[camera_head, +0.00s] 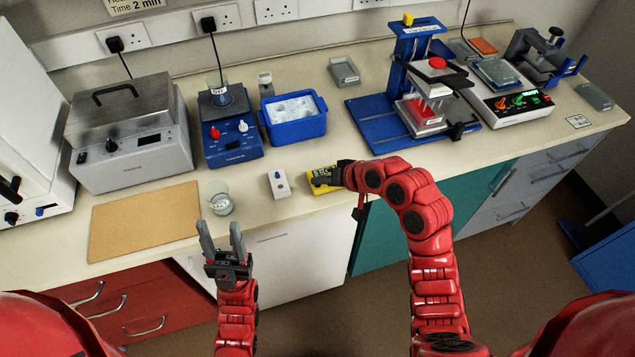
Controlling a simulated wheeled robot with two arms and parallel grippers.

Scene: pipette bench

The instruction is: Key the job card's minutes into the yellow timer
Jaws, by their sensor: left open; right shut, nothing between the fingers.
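The yellow timer (313,187) lies on the bench near its front edge, partly hidden by my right gripper. My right gripper (322,178) is shut and empty, with its tips over the timer; I cannot tell whether they touch it. The timer's display and keys are too small or too covered to read. The job card (136,5) is on the wall at the top left, cut off by the picture's edge; its lower line reads "Time 2 min". My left gripper (221,231) is open and empty in front of the bench edge, below a glass beaker.
The glass beaker (221,204) and a small white box with a blue knob (279,184) stand left of the timer. A blue tub (294,132) and a blue stirrer (231,140) are behind. A blue press stand (372,121) is at the right. A brown board (145,220) lies at the left.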

